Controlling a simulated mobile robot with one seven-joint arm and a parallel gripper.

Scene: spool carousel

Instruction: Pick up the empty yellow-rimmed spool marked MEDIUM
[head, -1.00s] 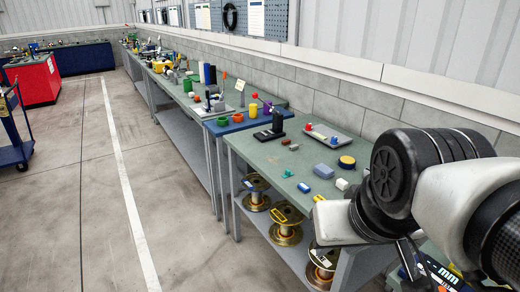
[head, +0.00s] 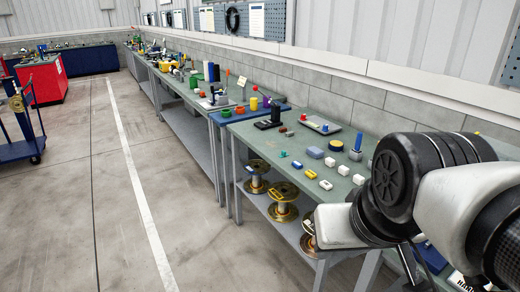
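Three spools wound with gold-coloured wire stand on the lower shelf of the near bench: a far spool (head: 257,185), a middle spool (head: 282,212) with a yellow patch on its top, and a near spool (head: 307,246) partly hidden by a bench leg and my arm. Their markings are too small to read, and I cannot tell which is MEDIUM. None looks clearly empty. My arm fills the right side of the view. My gripper does not show.
The near bench (head: 250,135) carries small blocks, a blue peg (head: 357,142) and a grey tray (head: 320,124). A blue trolley (head: 22,150) at the left holds a gold-coloured round item (head: 17,103). A red cabinet (head: 42,84) stands behind it. The floor between is clear.

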